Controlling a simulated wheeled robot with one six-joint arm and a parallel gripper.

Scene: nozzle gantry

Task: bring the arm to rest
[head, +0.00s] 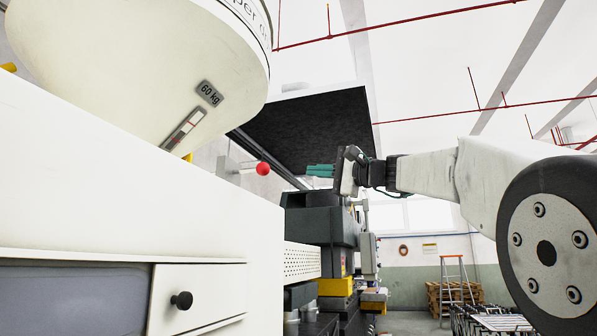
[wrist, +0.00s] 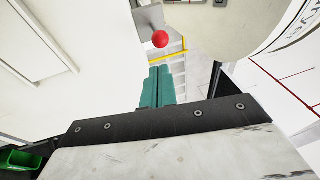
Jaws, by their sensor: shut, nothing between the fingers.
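My gripper (head: 308,170) is raised in front of the machine, its teal fingers pointing left in the head view. In the wrist view the two teal fingers of my gripper (wrist: 158,70) lie side by side, shut and empty. My white arm comes in from the right of the head view. A red ball knob (head: 263,168) on a thin rod is left of the fingertips, with a visible gap. The red knob (wrist: 160,39) also shows just beyond the fingertips in the wrist view.
A large cream hopper (head: 140,60) marked 60 kg hangs over a white machine housing (head: 120,190) at left. A dark panel (head: 305,125) is above and behind my gripper. A drawer with a black knob (head: 182,300) is low left. A ladder (head: 456,280) stands far off; open air lies below my arm.

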